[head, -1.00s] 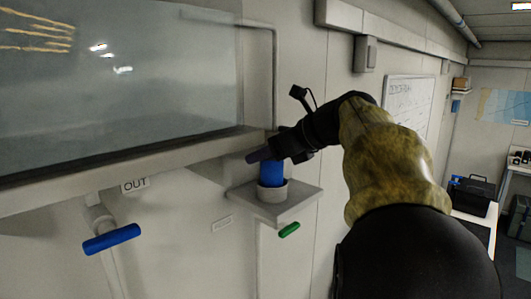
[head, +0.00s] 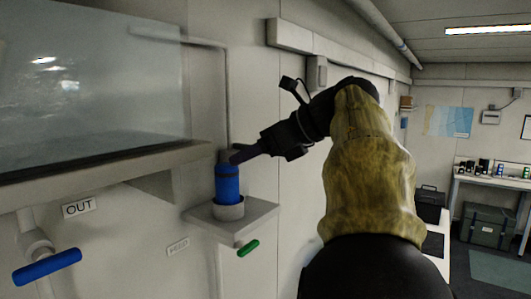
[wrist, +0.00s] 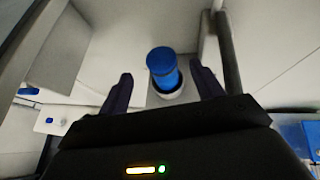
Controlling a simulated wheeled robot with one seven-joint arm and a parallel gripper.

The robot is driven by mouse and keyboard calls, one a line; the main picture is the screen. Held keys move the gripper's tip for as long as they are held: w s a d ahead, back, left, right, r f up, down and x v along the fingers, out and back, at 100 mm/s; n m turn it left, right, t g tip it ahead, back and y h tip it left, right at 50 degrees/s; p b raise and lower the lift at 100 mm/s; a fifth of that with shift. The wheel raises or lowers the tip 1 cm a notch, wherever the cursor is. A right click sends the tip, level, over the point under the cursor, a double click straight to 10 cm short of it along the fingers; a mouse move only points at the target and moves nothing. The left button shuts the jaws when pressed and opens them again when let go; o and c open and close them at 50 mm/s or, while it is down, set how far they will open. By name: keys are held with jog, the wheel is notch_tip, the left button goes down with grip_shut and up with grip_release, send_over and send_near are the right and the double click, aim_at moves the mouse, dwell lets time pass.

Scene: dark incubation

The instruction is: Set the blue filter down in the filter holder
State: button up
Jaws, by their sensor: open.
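The blue filter (head: 228,188) stands upright in the round grey filter holder (head: 229,211) on a small wall shelf. In the wrist view the filter (wrist: 163,70) shows its blue top, with the pale rim of the holder (wrist: 174,95) around its base. My gripper (head: 236,157) is open, with its fingertips at the height of the filter's top in the head view. In the wrist view the spread fingers of my gripper (wrist: 160,80) lie on either side of the filter with gaps, apart from it. The filter's lower end is hidden inside the holder.
The shelf (head: 260,213) juts from the wall, with a green handle (head: 247,248) below it. A glass tank (head: 90,90) is at the left, above a blue valve handle (head: 47,267) and an OUT label (head: 78,207). A vertical pipe runs behind the shelf.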

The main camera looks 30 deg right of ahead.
jog(key=shift+v, duration=1.55)
